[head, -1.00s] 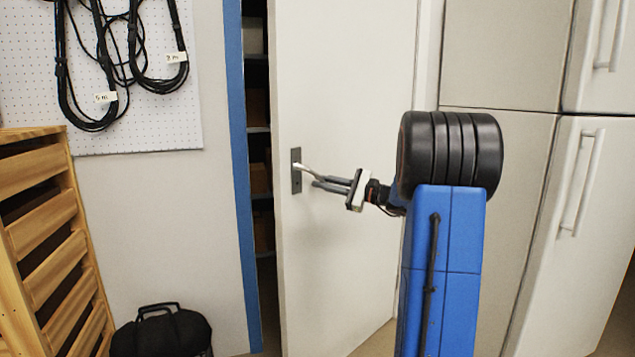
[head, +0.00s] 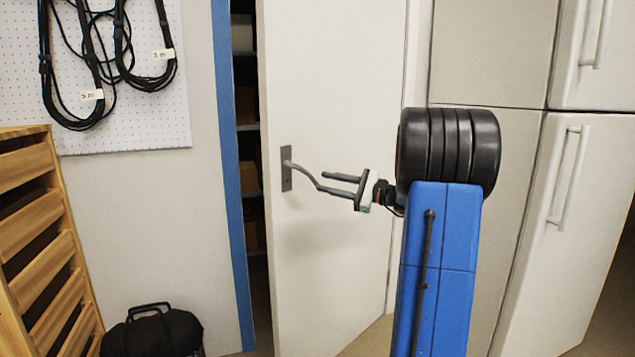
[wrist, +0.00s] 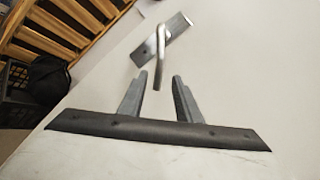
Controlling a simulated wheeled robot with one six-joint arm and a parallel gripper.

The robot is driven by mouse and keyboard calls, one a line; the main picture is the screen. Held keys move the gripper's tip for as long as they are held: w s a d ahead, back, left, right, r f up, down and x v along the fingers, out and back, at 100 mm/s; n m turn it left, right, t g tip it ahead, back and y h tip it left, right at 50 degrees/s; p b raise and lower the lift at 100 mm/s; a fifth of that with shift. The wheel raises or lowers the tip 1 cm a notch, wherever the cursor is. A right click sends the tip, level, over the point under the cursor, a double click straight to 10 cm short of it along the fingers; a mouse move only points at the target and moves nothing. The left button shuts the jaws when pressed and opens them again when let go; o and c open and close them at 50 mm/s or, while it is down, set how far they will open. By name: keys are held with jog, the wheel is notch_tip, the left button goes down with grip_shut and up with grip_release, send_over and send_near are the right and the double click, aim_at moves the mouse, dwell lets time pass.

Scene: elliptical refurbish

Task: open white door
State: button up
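The white door (head: 335,100) stands slightly ajar, with a dark gap along its left edge. Its grey handle plate (head: 286,168) carries a curved metal lever (head: 303,172). My gripper (head: 322,181) is in front of the door, right of the plate, with its two fingers apart. In the wrist view, the lever (wrist: 160,62) reaches down from its plate (wrist: 163,40) and its end lies between the fingertips of my gripper (wrist: 159,76). A space shows on each side of the lever, and the fingers are not closed on it.
A blue door frame (head: 231,170) edges the gap, with shelves (head: 246,126) behind. A wooden slatted rack (head: 38,240) and a black case (head: 152,332) stand at left. Tall pale cabinets (head: 505,190) stand at right. Cables (head: 62,110) hang on a pegboard.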

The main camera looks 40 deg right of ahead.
jog(key=v, duration=1.2)
jog(key=c, duration=0.5)
jog(key=w+a+n+g, duration=0.1)
jog(key=a+n+g, duration=0.1)
jog(key=a, duration=0.1)
jog(key=w+a+n+g, duration=0.2)
jog(key=a+n+g, duration=0.1)
jog(key=w+a+n+g, duration=0.2)
jog(key=a+n, duration=0.1)
jog(key=a, duration=0.1)
jog(key=shift+r+g, duration=0.1)
jog(key=shift+g, duration=0.3)
grip_shut()
notch_tip(320, 180, up, 14)
jog(key=n+g+h, duration=0.4)
jog(key=n+h, duration=0.7)
send_over(312, 169)
jog(key=s+a, duration=0.4)
jog(key=s, duration=0.4)
jog(key=x, duration=0.9)
jog(key=shift+s+d+f, duration=0.1)
jog(key=shift+d+f, duration=0.15)
jog(key=shift+f, duration=0.15)
